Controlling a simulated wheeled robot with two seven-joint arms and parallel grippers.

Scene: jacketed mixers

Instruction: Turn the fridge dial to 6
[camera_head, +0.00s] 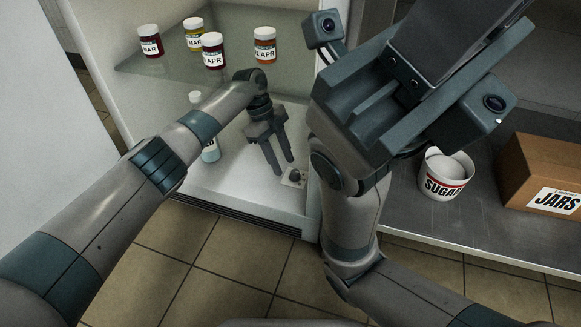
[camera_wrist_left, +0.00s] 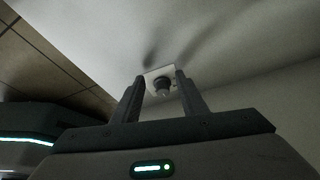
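The fridge (camera_head: 245,195) stands open, its shelf and floor in view. In the left wrist view the dial (camera_wrist_left: 162,86) shows between and beyond the two open fingertips (camera_wrist_left: 160,82). Whether they touch it, and the number it points to, cannot be read. My right arm is raised at the right; its fingertips are not clearly visible.
Several labelled jars (camera_head: 212,51) stand on the fridge shelf (camera_head: 165,68). A bottle (camera_head: 210,150) stands below, behind my left arm. On the right, the metal counter (camera_head: 440,225) holds a sugar tub (camera_head: 444,174) and a cardboard jars box (camera_head: 545,172). Tiled floor lies in front.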

